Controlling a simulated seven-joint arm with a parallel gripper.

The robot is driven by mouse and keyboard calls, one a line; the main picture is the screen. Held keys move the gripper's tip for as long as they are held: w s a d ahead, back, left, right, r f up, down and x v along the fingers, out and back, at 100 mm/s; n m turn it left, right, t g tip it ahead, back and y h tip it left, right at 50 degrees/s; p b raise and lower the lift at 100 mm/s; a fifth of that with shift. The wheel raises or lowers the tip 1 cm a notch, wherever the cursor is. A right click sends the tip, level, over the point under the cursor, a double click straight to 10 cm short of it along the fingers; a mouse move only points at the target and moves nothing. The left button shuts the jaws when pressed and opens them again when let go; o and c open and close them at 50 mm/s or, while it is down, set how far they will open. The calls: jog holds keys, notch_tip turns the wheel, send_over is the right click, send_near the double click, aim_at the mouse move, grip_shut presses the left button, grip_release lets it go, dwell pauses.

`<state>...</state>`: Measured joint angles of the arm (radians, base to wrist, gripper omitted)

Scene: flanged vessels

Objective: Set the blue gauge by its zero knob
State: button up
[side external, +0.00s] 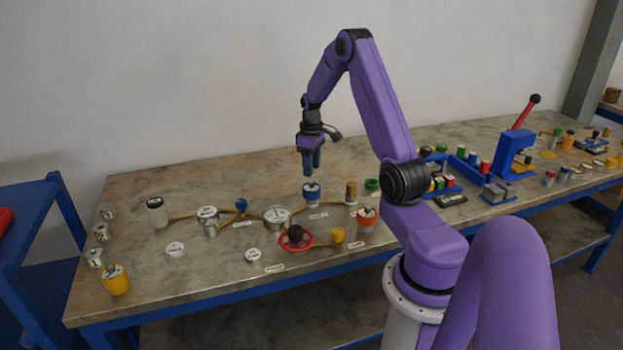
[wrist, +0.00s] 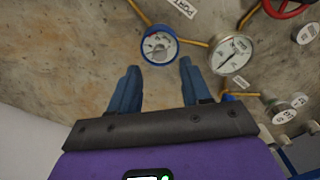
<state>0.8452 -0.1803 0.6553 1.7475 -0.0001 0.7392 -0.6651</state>
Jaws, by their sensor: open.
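The blue gauge (side external: 312,192) stands upright on the bench in the side view, with a pale face and a blue body. In the wrist view the blue gauge (wrist: 159,45) shows a blue rim and a pale dial with a small reddish mark. Its zero knob is too small to make out. My gripper (side external: 312,170) points down above the gauge, apart from it. In the wrist view my gripper (wrist: 158,67) is open and empty, and the gauge appears just beyond and between its two blue fingertips.
A larger silver gauge (side external: 277,216) stands left of the blue gauge, joined by yellow-brown pipes. A red handwheel (side external: 295,238) and an orange-bodied gauge (side external: 366,220) sit nearer the front edge. A brass-coloured post (side external: 351,192) stands close on the right. The bench behind is clear.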

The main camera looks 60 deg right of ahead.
aim_at(312, 181)
jog(key=shift+f, duration=2.55)
grip_shut()
